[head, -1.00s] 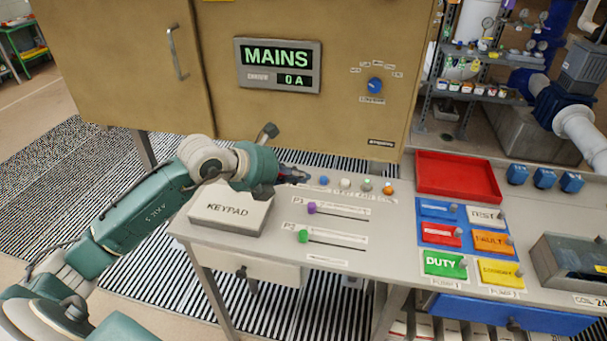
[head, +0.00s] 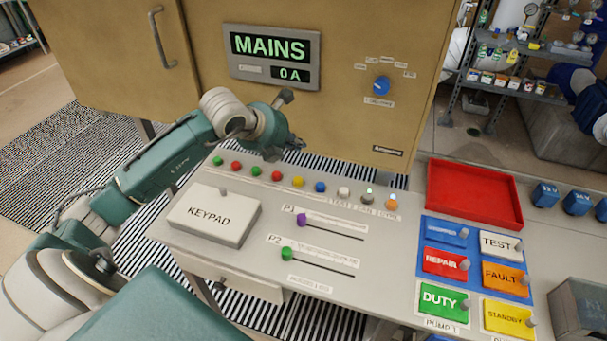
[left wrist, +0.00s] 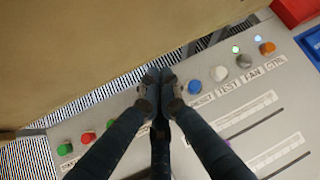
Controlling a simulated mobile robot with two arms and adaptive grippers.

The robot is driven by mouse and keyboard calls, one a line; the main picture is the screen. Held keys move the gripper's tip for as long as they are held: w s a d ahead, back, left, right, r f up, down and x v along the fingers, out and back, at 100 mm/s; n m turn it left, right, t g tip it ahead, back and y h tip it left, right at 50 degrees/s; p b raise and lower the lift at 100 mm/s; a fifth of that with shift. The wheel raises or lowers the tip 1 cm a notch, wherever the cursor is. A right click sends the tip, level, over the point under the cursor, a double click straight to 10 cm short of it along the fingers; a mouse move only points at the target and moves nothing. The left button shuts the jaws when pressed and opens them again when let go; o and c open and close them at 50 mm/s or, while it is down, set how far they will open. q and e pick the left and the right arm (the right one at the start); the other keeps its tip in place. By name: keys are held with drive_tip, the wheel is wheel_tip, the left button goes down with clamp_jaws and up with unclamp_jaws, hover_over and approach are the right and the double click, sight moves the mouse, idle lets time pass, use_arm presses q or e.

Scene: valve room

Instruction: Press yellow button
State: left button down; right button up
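The yellow button (head: 298,181) sits in the row of round buttons along the back of the console, between a red button (head: 277,176) and a blue button (head: 320,187). My left gripper (head: 299,144) is above the row and toward the cabinet, apart from the yellow button in the head view. In the left wrist view my left gripper's fingertips (left wrist: 160,75) are together, with nothing seen between them. There the fingers hide the yellow button; the blue button (left wrist: 195,87) shows just right of them. My right gripper is in neither view.
The tan cabinet (head: 330,130) with the MAINS display (head: 270,58) stands close behind the row. A keypad box (head: 213,215), two sliders, coloured plates and a red tray (head: 474,193) are on the console. Other buttons lie close on both sides.

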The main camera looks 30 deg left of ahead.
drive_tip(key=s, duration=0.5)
use_arm(q)
drive_tip(key=b, duration=0.2)
hover_over(297, 181)
wheel_tip(297, 181, down, 4)
drive_tip(key=shift+a+f, duration=0.1)
wheel_tip(297, 181, down, 4)
drive_tip(key=b, duration=0.3)
drive_tip(key=shift+f, duration=0.3)
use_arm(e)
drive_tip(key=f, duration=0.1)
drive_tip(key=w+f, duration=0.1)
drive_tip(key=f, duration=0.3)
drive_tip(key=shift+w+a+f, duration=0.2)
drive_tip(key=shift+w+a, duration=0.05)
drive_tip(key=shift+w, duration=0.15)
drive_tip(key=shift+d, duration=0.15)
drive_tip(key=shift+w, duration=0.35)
